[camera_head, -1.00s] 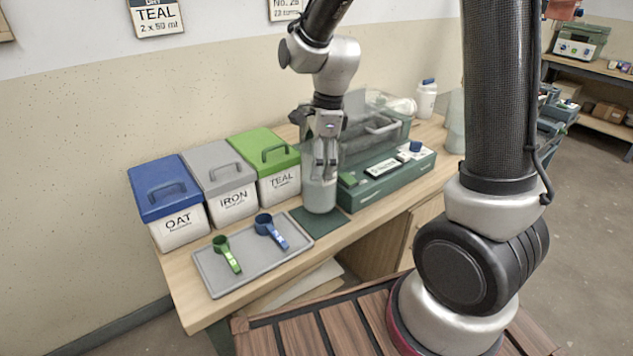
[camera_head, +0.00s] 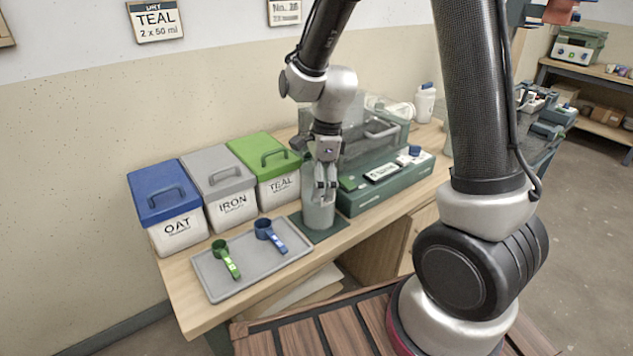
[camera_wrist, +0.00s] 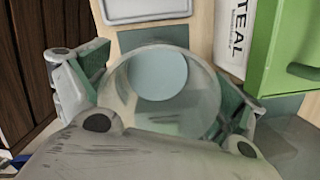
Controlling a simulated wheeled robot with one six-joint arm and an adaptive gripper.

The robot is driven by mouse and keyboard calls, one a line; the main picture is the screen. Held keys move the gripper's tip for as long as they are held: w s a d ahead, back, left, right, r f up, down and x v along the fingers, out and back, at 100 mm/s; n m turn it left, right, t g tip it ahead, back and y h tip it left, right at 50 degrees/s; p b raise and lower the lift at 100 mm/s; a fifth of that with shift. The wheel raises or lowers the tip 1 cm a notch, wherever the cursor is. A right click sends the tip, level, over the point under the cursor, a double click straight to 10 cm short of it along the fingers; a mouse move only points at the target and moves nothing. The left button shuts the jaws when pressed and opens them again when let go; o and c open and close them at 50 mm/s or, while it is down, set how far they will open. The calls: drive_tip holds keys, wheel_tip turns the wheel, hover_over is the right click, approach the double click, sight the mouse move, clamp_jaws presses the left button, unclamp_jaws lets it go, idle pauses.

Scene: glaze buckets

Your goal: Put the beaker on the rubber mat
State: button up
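The beaker (camera_head: 318,214) is a clear, greyish glass cylinder, upright over the dark green rubber mat (camera_head: 337,226). Its base looks on the mat or barely above it; I cannot tell which. My gripper (camera_head: 325,188) points down with its fingers around the upper part of the beaker. In the wrist view the beaker (camera_wrist: 160,112) is seen through its open mouth, between the two finger pads of my gripper (camera_wrist: 163,92), which press close on both sides. Parts of the mat (camera_wrist: 152,38) show around it there.
A grey tray (camera_head: 217,282) with a green scoop (camera_head: 226,260) and a blue scoop (camera_head: 270,236) lies to the left. Bins with blue (camera_head: 163,190), grey (camera_head: 215,172) and green (camera_head: 264,153) lids stand behind. A green case (camera_head: 385,187) stands close at the right.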

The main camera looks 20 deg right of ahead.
wheel_tip(320, 180, up, 11)
drive_tip(key=d, duration=0.2)
drive_tip(key=s+d+r+n+t, duration=0.1)
drive_tip(key=s+d+r+n, duration=0.2)
drive_tip(key=s+n, duration=0.3)
drive_tip(key=s+d+r+n+t+h, duration=0.1)
drive_tip(key=s+d+r+n, duration=0.2)
drive_tip(key=s+d+n, duration=0.3)
drive_tip(key=s+d+r+n+t, duration=0.2)
drive_tip(key=s+d+r+n, duration=0.2)
drive_tip(key=s+n, duration=0.2)
drive_tip(key=shift+s+d+n+h, duration=0.2)
drive_tip(key=shift+s+n+h, duration=0.2)
drive_tip(key=shift+s, duration=0.1)
